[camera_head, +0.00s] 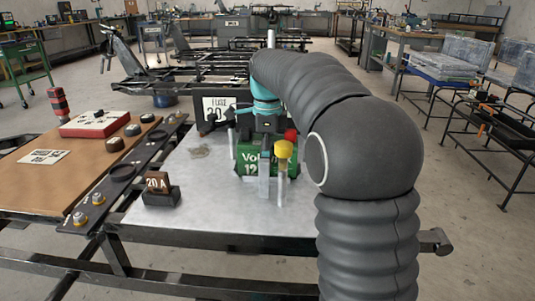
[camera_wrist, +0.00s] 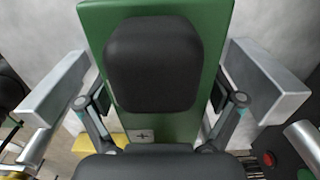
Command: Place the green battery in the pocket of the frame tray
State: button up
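The green battery (camera_head: 250,157) stands upright on the grey metal table top, with white "Vol" and "12" lettering on its front. It also fills the middle of the wrist view (camera_wrist: 165,125), partly covered by a dark rounded block. My gripper (camera_head: 248,153) points down at the battery. In the head view one finger is left of the battery and the other is in front of its face. In the wrist view the fingers are spread wide on either side of it; firm contact is not visible. I cannot make out the tray pocket clearly.
A yellow-capped metal post (camera_head: 283,165) stands close to the battery's front right, with a red knob (camera_head: 291,135) behind. A "20 A" block (camera_head: 160,190) sits at the table's left. The front left of the metal top (camera_head: 215,210) is clear.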

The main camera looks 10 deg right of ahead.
jog(key=shift+r, duration=0.1)
notch_tip(320, 180, up, 12)
jog(key=p, duration=0.3)
dwell(0.3)
